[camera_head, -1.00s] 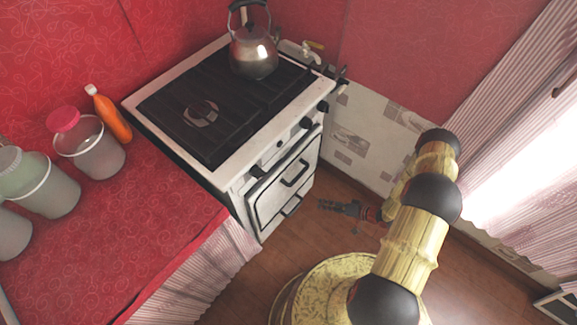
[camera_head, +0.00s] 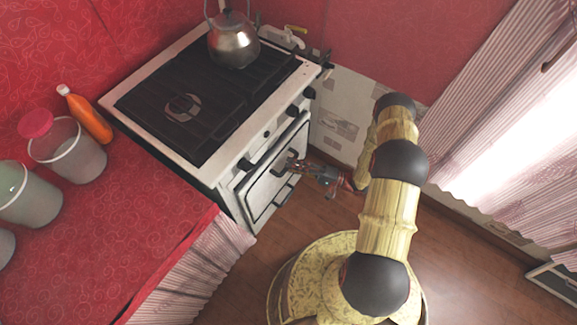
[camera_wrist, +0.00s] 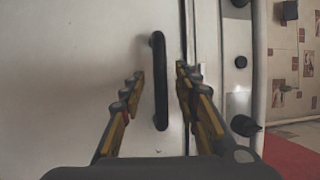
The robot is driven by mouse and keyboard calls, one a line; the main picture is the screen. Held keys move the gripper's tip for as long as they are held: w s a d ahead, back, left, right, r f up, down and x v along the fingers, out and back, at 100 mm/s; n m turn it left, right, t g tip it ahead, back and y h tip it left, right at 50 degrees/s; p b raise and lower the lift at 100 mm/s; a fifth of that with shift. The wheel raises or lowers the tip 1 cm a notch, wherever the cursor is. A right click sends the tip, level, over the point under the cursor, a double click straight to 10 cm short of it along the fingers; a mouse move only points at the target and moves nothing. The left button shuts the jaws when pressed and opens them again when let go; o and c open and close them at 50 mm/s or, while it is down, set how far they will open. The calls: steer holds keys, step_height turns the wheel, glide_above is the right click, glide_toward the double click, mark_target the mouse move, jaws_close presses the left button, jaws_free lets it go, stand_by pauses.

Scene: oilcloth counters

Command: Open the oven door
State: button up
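The white oven door (camera_head: 270,184) is on the front of the stove (camera_head: 215,170) and looks closed. Its dark bar handle (camera_head: 282,166) shows in the head view, partly covered by my gripper (camera_head: 298,166). In the wrist view the black handle (camera_wrist: 160,80) stands upright in the picture, between the two fingers of my gripper (camera_wrist: 157,85). The fingers are open, one on each side of the handle, with gaps showing. I cannot tell how far the fingertips reach past the handle.
Black knobs (camera_head: 293,112) line the stove front above the door. A kettle (camera_head: 233,45) stands on the hob. A red-covered counter (camera_head: 110,230) with jars and an orange bottle (camera_head: 88,116) is at left. Wooden floor (camera_head: 255,270) lies clear before the oven.

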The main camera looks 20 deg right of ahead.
steer(key=shift+x, duration=0.8)
steer(key=c, duration=0.3)
jaws_close()
